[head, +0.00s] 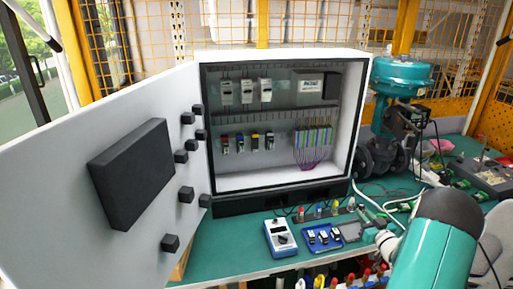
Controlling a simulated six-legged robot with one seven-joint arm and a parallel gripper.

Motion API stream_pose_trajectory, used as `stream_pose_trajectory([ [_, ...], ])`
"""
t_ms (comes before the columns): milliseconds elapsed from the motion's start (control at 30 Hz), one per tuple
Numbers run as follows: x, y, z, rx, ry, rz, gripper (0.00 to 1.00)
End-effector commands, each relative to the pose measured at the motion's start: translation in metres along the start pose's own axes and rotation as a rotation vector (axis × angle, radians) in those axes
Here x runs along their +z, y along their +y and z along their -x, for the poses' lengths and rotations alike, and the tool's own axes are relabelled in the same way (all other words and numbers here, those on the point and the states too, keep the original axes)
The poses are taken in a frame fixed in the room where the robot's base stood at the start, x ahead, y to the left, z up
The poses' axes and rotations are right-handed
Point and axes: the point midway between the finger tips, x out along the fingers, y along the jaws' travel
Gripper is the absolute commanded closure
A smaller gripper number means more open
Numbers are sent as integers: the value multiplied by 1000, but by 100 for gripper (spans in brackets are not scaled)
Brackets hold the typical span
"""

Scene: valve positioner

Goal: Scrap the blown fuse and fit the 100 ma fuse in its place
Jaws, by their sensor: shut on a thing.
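A blue tray (306,247) on the green bench holds several small dark and white pieces, too small to read, so I cannot pick out the 100 ma fuse. I cannot tell which one has the blown fuse. My gripper (384,240) is low over the bench, right of the blue tray. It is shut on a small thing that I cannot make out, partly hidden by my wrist.
A handheld meter (281,238) lies left of the blue tray. A grey tray (350,231) lies to its right. Small coloured pieces stand behind the trays. The cabinet door (70,175) stands open at left. A teal valve actuator (400,78) stands at right.

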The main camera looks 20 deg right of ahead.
Motion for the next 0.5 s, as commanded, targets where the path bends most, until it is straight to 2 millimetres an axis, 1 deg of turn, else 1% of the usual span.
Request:
stream_pose_trajectory([
  [33,7,1,0,1,-1,-2,100],
  [200,21,0,2,3,-1,-1,100],
  [500,24,-1,3,5,0,1,100],
])
